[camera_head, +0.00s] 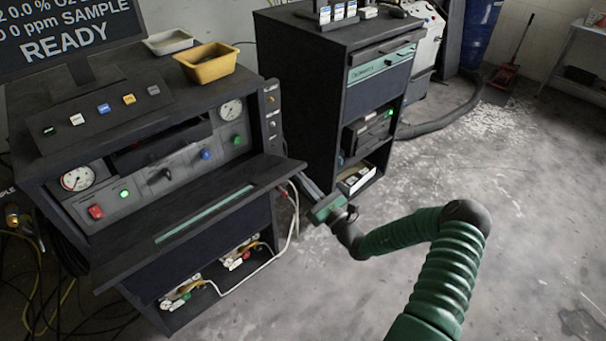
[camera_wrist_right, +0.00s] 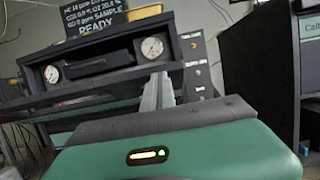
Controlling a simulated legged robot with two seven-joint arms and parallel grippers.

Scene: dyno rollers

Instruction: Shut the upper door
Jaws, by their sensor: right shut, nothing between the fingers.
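The upper door (camera_head: 215,222) is a dark flap with a teal stripe on the left cabinet (camera_head: 150,150). It is hinged down and stands open, sticking out below the gauges and switches. My right gripper (camera_head: 303,178) is shut and empty, at the right end of the door, with its fingers pointing towards the cabinet. I cannot tell whether the fingers touch the door. My left gripper is not in view.
Below the door is an open bay with valves (camera_head: 235,253) and a white hose. A second dark cabinet (camera_head: 340,90) stands close on the right. A yellow tray (camera_head: 208,63) and a grey tray (camera_head: 168,42) lie on top. The floor (camera_head: 500,220) at right is mostly clear.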

